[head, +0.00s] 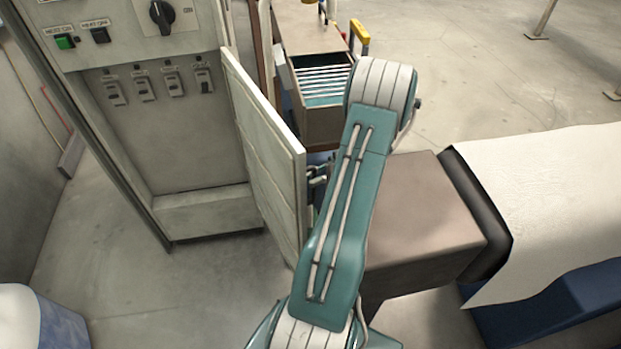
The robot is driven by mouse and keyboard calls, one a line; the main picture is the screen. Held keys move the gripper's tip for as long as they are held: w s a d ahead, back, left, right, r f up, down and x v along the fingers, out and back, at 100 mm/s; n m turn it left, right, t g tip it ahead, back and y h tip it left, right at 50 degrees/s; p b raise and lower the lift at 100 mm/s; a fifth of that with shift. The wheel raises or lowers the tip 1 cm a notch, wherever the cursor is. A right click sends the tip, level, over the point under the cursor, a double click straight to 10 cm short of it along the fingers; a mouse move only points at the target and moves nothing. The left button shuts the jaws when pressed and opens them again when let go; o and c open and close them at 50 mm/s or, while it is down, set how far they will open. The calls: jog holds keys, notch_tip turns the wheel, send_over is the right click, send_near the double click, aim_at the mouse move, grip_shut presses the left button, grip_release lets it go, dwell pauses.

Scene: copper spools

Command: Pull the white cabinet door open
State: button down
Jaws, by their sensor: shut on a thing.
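The white cabinet door (268,155) stands swung well out from the grey-white cabinet (190,150), so its panel and thin free edge face me. My gripper (318,180) is at the outer side of the door, by its free edge, and is mostly hidden behind my teal arm. The small dark part that shows meets the door side, and it is shut on the door, probably at its handle. The handle itself is hidden. Inside the cabinet are a green button (65,42), a black rotary knob (162,14) and several switches (145,88).
A brown block-like bench (425,220) stands right of my arm, beside a blue base with a white sheet (545,215). An open drawer (322,95) stands behind the door. Bare floor (180,290) lies in front of the cabinet.

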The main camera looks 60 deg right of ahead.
jog(key=c, duration=0.6)
grip_release()
jog(key=shift+c, duration=0.2)
